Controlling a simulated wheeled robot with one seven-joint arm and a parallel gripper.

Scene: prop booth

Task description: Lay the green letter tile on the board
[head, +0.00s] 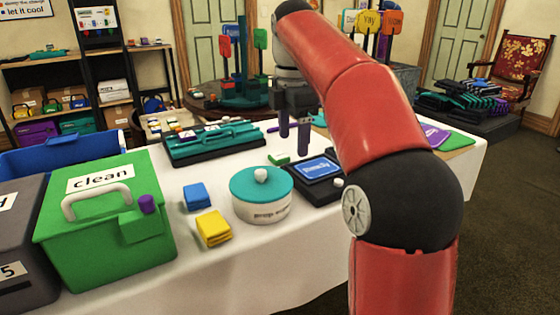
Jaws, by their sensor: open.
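A small green tile (279,159) lies on the white table, just behind the teal-lidded pot and beside the back left of a black board. Any letter on it is too small to read. The black board (326,192) has a blue panel with pale lettering and lies flat right of the pot. My gripper (293,140) points down with two purple fingers apart. It is open, with nothing seen between the fingers. It appears above the area of the green tile and the board's back edge; its exact height is unclear. My red arm hides the table right of the board.
A green "clean" box (105,225) is at left. Purple and green items (456,140) are at the right end.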

